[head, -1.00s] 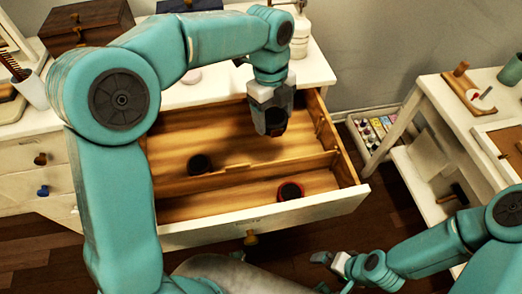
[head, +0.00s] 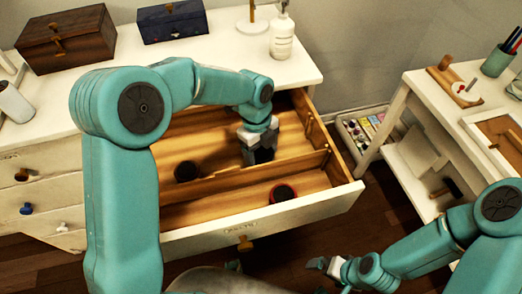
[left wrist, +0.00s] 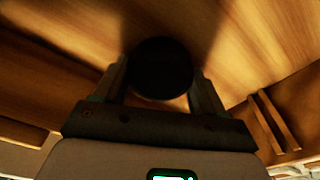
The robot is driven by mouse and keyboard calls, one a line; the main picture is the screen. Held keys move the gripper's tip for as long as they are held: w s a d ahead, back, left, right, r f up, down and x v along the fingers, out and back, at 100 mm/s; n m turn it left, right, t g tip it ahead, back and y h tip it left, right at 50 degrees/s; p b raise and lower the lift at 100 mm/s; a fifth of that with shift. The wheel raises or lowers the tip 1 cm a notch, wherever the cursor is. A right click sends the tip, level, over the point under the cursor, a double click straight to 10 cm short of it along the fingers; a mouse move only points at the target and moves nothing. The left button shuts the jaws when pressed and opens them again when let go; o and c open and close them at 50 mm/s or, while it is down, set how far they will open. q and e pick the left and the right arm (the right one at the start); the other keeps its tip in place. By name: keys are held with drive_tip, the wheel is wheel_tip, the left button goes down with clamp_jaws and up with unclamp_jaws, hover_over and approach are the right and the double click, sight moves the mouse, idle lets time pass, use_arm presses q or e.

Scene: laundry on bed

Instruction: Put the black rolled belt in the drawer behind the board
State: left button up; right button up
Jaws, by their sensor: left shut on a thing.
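My left gripper (head: 262,152) is down inside the open drawer (head: 300,214), behind the board (head: 245,176) that divides it. In the left wrist view its two fingers are shut on the black rolled belt (left wrist: 160,68), a dark round roll above the drawer's wooden floor. In the head view the gripper mostly hides this belt. I cannot tell whether the belt touches the floor. My right gripper (head: 328,267) is low at the right, in front of the drawer and away from it; its fingers are too small to judge.
A dark roll (head: 186,172) lies behind the board at the left. A red-edged dark roll (head: 283,193) lies in front of the board. A brown box (head: 67,38), a blue box (head: 171,22) and a white bottle (head: 282,36) stand on the dresser top.

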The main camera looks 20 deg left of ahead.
use_arm(q)
drive_tip(key=shift+f, duration=0.1)
drive_tip(key=shift+f, duration=0.15)
drive_tip(key=o, duration=1.1)
drive_tip(key=shift+o, duration=0.2)
wheel_tip(320, 180, up, 12)
drive_tip(key=a+p, duration=0.1)
drive_tip(key=p, duration=0.1)
drive_tip(key=shift+w+r, duration=0.2)
drive_tip(key=shift+w, duration=0.2)
drive_tip(key=shift+a, duration=0.1)
